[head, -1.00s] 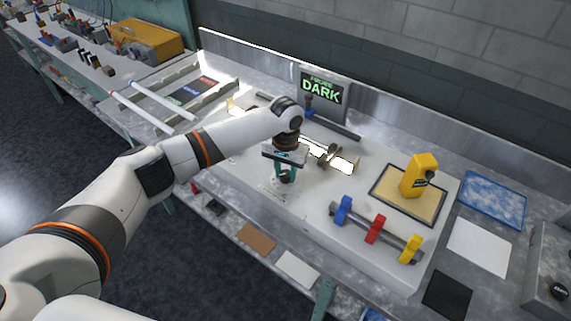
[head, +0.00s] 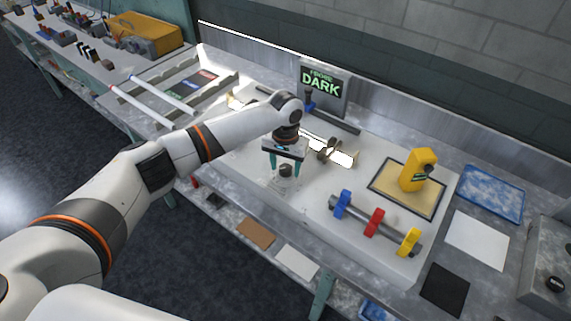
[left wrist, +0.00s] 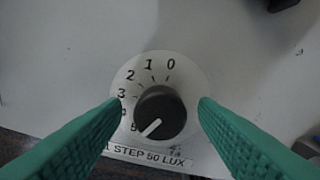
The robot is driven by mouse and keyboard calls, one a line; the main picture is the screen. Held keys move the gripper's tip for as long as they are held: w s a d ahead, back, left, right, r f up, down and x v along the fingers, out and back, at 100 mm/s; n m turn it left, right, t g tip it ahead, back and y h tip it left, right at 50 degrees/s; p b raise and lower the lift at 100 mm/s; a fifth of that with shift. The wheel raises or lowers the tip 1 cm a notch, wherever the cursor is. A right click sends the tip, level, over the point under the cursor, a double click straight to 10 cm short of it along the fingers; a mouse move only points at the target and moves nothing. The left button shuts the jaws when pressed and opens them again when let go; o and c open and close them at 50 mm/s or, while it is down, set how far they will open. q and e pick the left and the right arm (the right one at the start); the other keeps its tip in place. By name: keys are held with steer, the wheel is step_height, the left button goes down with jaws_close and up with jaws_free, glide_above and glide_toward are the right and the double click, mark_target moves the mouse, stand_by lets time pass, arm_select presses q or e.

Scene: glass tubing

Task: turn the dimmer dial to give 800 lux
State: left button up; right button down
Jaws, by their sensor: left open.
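The dimmer dial is a black knob (left wrist: 165,108) on a white numbered disc, with "1 STEP 50 LUX" printed below it. Its white pointer mark aims to the lower left, near a digit that looks like 5. In the head view the knob (head: 285,170) sits near the front edge of the white board. My left gripper (head: 284,172) is open above the dial, its green fingers on either side and apart from the knob; it also shows in the left wrist view (left wrist: 160,103). A screen (head: 321,87) at the back reads "PROBE DARK". My right gripper is out of view.
A yellow handheld device (head: 418,171) stands on a tan pad. A rail with blue, red and yellow clamps (head: 374,222) lies to the dial's right. A blue tray (head: 492,194) lies farther right.

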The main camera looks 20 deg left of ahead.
mark_target(285, 167)
arm_select(q)
step_height(285, 167, up, 12)
steer(key=b, duration=0.2)
stand_by(0.6)
